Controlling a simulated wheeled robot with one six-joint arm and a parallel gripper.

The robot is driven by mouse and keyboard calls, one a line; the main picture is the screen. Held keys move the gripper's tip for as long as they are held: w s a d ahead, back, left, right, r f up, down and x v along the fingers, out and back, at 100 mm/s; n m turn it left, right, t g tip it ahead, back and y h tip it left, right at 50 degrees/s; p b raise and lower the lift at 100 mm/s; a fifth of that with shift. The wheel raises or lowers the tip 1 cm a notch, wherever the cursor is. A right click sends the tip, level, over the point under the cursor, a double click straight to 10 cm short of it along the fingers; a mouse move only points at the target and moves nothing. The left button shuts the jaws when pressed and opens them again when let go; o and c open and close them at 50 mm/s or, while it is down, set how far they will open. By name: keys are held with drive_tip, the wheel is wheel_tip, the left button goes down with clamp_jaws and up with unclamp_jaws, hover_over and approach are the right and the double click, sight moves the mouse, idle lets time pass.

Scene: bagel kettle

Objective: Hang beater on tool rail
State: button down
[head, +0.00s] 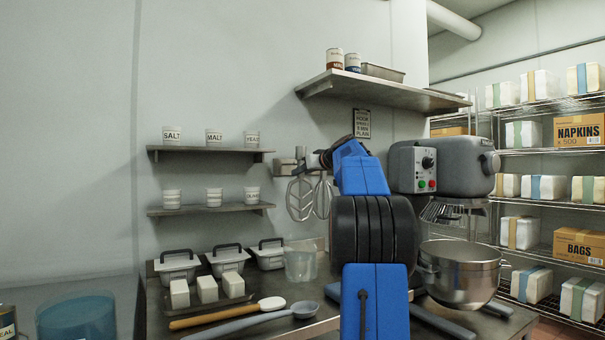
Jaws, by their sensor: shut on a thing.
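The grey metal beater (299,199), an open looped frame, hangs upright near the wall just left of my arm. My gripper (316,161) is at the upper end of the beater and shut on it; the exact grip is small and partly dark. The tool rail (284,167) is a short grey fitting on the wall, directly behind and left of my gripper. A second looped tool (323,196) shows right beside the beater, partly hidden by my blue arm. I cannot tell whether the beater touches the rail.
A mixer (455,168) stands right of my arm, with a steel bowl (459,272) below. A high shelf (375,86) is above. Wall shelves with labelled tubs are left. A clear jug (300,262), lidded pans and utensils sit on the counter below.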

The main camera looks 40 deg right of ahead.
drive_tip(key=shift+w, duration=0.4)
drive_tip(key=shift+w+d, duration=0.2)
drive_tip(key=shift+w, duration=0.55)
drive_tip(key=shift+w+d, duration=0.2)
drive_tip(key=shift+w, duration=0.5)
drive_tip(key=shift+w+d, duration=0.2)
drive_tip(key=shift+w, duration=0.55)
drive_tip(key=shift+f, duration=0.85)
drive_tip(key=c, duration=1.2)
unclamp_jaws()
